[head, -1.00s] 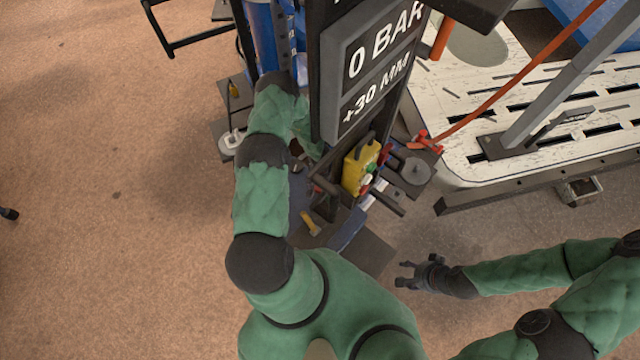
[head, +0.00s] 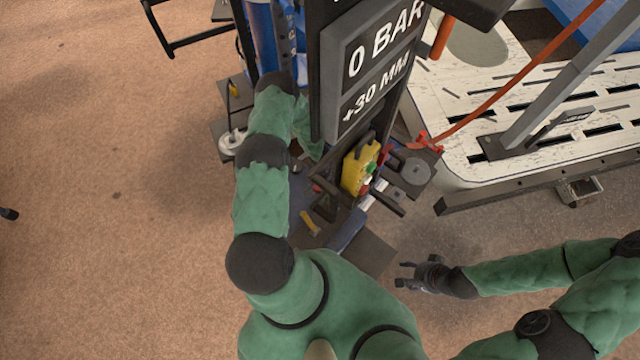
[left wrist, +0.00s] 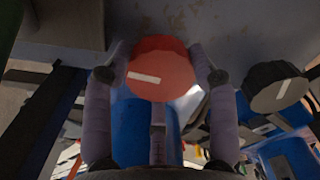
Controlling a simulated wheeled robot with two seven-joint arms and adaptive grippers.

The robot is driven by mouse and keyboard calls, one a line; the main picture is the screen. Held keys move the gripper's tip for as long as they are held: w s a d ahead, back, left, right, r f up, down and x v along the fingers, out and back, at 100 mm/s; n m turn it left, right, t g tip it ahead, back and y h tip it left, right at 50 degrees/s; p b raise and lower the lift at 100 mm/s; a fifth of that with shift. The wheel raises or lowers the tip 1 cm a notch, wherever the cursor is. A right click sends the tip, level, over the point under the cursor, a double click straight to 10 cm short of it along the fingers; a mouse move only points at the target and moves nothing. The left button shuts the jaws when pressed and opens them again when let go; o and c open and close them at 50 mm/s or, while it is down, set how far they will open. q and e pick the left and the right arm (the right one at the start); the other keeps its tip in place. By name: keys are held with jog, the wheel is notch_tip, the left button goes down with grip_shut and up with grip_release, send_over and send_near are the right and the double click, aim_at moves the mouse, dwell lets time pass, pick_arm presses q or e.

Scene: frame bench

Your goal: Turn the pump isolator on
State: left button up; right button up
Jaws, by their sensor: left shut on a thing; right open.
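A red round knob (left wrist: 160,78) with a white bar mark sits on a grey panel in the left wrist view. The bar lies nearly level, tilting slightly down to the right. My left gripper (left wrist: 160,62) is shut on this red knob, with a finger on each side of it. I cannot read any label that names it as the pump isolator. In the head view my left gripper and the knob are hidden by my arm and the display post. My right gripper (head: 424,273) is open and empty, apart from the bench.
A black knob (left wrist: 274,87) with a slanted white mark is right of the red one. In the head view, a display (head: 375,70) reads 0 BAR and +30 MM. A yellow control box (head: 358,168) is below it. A slotted white table (head: 470,140) stands at right.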

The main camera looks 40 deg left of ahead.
pick_arm(q)
jog(key=m, duration=0.4)
jog(key=shift+w+a, duration=0.1)
jog(key=shift+w, duration=0.05)
jog(key=m, duration=0.4)
jog(key=shift+r+m, duration=0.1)
jog(key=shift+m, duration=0.3)
jog(key=m, duration=0.4)
jog(key=shift+m, duration=2.1)
jog(key=o, duration=0.9)
jog(key=shift+c, duration=0.2)
